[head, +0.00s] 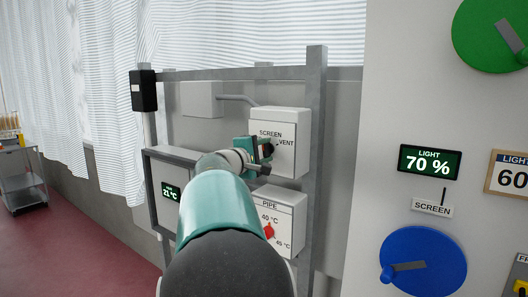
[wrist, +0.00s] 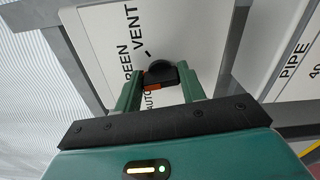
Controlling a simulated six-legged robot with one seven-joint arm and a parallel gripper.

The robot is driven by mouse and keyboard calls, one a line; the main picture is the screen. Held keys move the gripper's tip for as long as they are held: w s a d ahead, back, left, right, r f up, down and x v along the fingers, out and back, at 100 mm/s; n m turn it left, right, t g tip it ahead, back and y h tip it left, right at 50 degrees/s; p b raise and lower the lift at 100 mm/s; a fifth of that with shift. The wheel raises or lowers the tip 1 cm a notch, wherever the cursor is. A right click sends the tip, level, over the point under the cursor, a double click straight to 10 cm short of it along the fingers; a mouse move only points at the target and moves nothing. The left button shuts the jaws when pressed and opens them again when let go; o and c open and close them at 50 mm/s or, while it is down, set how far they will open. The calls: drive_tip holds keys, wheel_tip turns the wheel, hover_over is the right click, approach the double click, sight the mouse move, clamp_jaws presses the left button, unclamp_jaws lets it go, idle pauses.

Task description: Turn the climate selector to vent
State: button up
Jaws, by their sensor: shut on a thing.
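The climate selector is a white box (head: 288,125) on a grey metal frame, lettered SCREEN and VENT in the head view. In the wrist view its white face (wrist: 100,45) also shows part of AUTO. A black knob (wrist: 160,73) with an orange part sits on that face. My gripper (head: 266,151) is at the front of the box. In the wrist view my gripper (wrist: 161,84) has one finger on each side of the knob, shut on it. The fingers cover part of the lettering. I cannot tell which label the knob points to.
Below is a PIPE box (head: 283,216) with a red knob (head: 269,231). A grey post (head: 316,150) stands close right of the selector. A white panel with a green dial (head: 485,30) and a blue dial (head: 425,262) is at right. A cart (head: 22,180) stands far left.

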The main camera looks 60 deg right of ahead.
drive_tip(key=m, duration=0.7)
drive_tip(key=shift+f, duration=0.15)
drive_tip(key=m, duration=0.6)
drive_tip(key=shift+w+f, duration=0.1)
drive_tip(key=shift+m, duration=0.4)
drive_tip(key=o, duration=1)
drive_tip(key=a, duration=0.4)
drive_tip(key=w+a, duration=0.1)
drive_tip(key=a, duration=0.4)
drive_tip(key=w+a, duration=0.1)
drive_tip(key=a, duration=0.3)
drive_tip(key=shift+a, duration=0.3)
